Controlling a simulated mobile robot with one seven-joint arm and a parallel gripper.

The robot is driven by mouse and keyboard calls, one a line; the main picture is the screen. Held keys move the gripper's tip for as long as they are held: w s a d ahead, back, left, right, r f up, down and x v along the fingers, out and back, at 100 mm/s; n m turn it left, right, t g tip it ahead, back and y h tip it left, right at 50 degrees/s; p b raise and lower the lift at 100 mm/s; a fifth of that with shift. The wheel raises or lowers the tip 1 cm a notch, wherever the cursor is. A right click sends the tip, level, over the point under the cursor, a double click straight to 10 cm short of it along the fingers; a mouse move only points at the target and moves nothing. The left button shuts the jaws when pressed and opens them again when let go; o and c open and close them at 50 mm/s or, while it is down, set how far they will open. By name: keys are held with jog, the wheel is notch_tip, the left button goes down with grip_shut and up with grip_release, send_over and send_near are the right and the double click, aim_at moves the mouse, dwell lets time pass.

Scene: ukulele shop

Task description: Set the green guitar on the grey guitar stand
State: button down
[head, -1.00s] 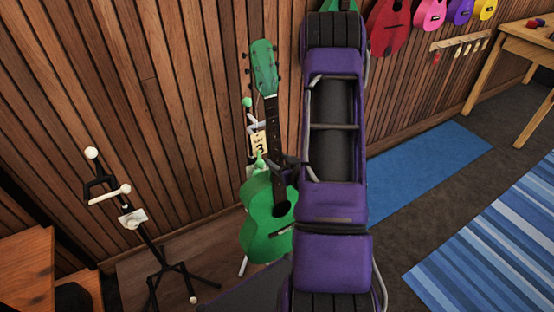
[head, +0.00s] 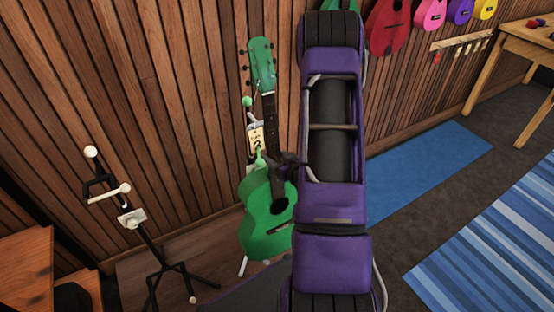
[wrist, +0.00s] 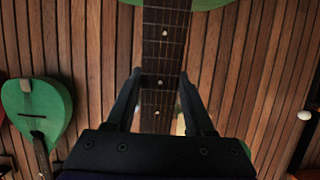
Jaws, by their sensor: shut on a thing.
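The green guitar (head: 258,228) is upright with its headstock up, in front of a pale grey stand (head: 242,266). It covers most of that stand; a green knob, a tag and a pale leg show around it. I cannot tell whether the guitar rests on the stand or hangs just off it. My gripper (head: 283,168), mostly behind my purple arm, is shut on the guitar's neck. In the wrist view the dark fretted neck (wrist: 160,75) runs between the two fingers (wrist: 160,100), and part of the green body shows at the top.
A black stand with pale pads (head: 147,235) is empty on the left, near wooden furniture (head: 25,265). The plank wall is close behind. Colourful instruments (head: 432,15) hang at the upper right. A blue mat (head: 430,165) and open floor lie right.

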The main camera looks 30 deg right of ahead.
jog(key=shift+w+d+b, duration=0.15)
jog(key=shift+w+b, duration=0.5)
jog(key=shift+w, duration=2.05)
jog(key=shift+f, duration=0.25)
jog(key=shift+w+f, duration=0.2)
jog(key=shift+f, duration=2.4)
